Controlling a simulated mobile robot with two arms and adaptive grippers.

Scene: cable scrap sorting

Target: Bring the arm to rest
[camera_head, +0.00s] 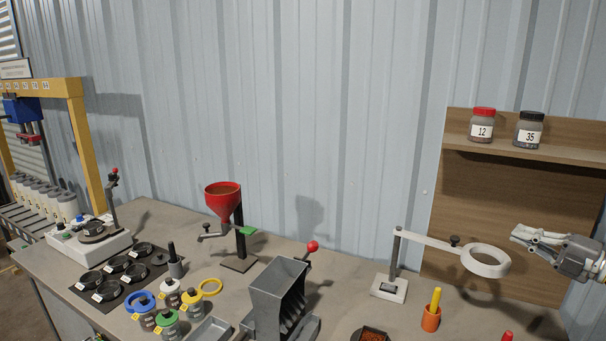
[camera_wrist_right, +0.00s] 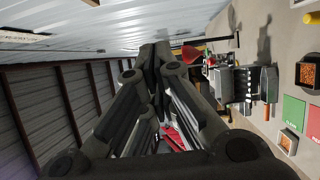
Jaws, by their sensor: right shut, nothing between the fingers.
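My right gripper (camera_head: 524,236) is at the right of the head view, raised in front of the wooden shelf's back panel, beside the white ring on a stand (camera_head: 486,261). Its fingers point left and are shut with nothing between them. In the right wrist view the closed fingers (camera_wrist_right: 155,60) fill the middle, and no object shows at their tips. My left gripper does not show in either view.
The workbench (camera_head: 340,290) holds a red funnel (camera_head: 222,200), a grey hopper (camera_head: 277,290), an orange cup (camera_head: 431,318), several dark dishes and several lidded jars. Two jars, labelled 12 (camera_head: 482,127) and 35 (camera_head: 529,131), stand on the wooden shelf (camera_head: 560,157). A yellow frame (camera_head: 84,140) stands at left.

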